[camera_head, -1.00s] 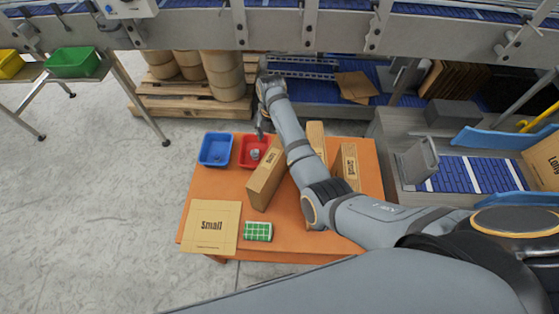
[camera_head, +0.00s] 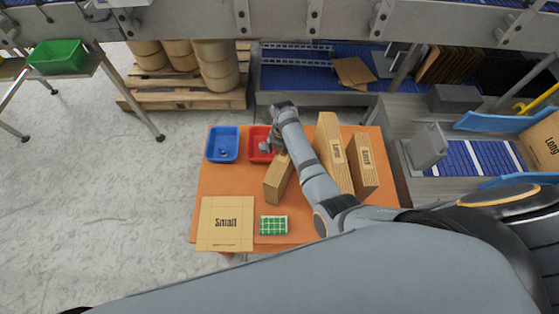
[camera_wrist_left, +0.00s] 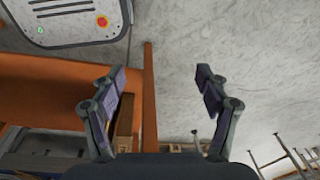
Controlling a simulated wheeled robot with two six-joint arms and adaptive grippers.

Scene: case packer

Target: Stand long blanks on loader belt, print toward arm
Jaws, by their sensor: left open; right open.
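A tan blank printed "Long" (camera_head: 541,143) stands at the far right at the end of the blue loader belt (camera_head: 460,158), its print facing left toward the near side. Several brown blanks (camera_head: 442,64) stand tilted in a row farther back, print not visible. My left gripper (camera_wrist_left: 160,95) is open and empty in the left wrist view, and is outside the head view.
The orange table (camera_head: 218,182) holds a blue bin (camera_head: 222,155), a flat "Small" blank (camera_head: 226,232), a green-white block (camera_head: 273,225) and three cartons, one at the right (camera_head: 364,163).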

